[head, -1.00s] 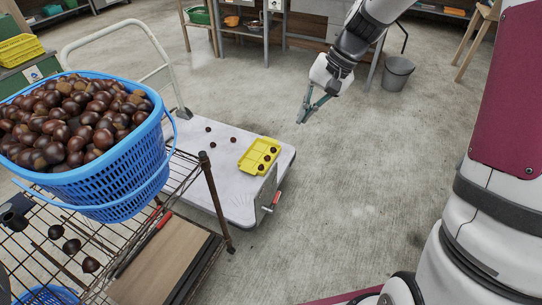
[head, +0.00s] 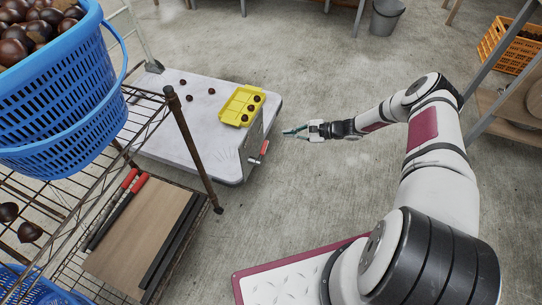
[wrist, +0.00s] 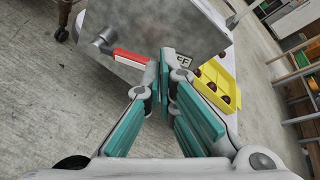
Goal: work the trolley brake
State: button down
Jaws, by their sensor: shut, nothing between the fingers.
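The trolley (head: 185,125) is a low white flatbed with a tall handle at its far left corner. An upright metal plate (head: 250,140) stands at its near right edge and carries the brake lever with a red grip (head: 264,147). In the wrist view the plate (wrist: 160,25) fills the top middle, with the red lever (wrist: 130,57) pointing right and a label (wrist: 184,61) partly hidden by a finger, "FF" readable. My gripper (head: 286,131) is shut and empty, just right of the lever; in the wrist view its fingertips (wrist: 166,60) overlap the lever's end. I cannot tell whether they touch.
A yellow tray (head: 236,106) with chestnuts and several loose chestnuts lie on the trolley. A wire rack (head: 187,140) with a blue basket (head: 70,110) of chestnuts stands at left. An orange crate (head: 500,50) is at right. Open floor lies beyond my gripper.

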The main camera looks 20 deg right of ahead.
aim_at(262, 153)
notch_tip(262, 153, down, 14)
jog(key=s+d+m+t+h+b, duration=0.1)
jog(key=s+m+t+b, duration=0.1)
jog(key=m+t, duration=0.1)
jog(key=shift+m+b, duration=0.35)
jog(key=shift+m, duration=0.55)
jog(key=shift+r, duration=0.1)
jog(key=b+x, duration=0.4)
jog(key=x, duration=0.5)
jog(key=shift+s+a+r+p, duration=0.1)
jog(key=shift+a+r+p, duration=0.15)
jog(key=shift+r, duration=0.35)
jog(key=shift+s+a+r+p, duration=0.15)
jog(key=shift+a+r+p, duration=0.1)
jog(key=shift+r, duration=0.35)
jog(key=shift+s+a+r+p, duration=0.15)
jog(key=shift+a+r, duration=0.1)
jog(key=shift+r, duration=0.35)
jog(key=shift+d, duration=0.15)
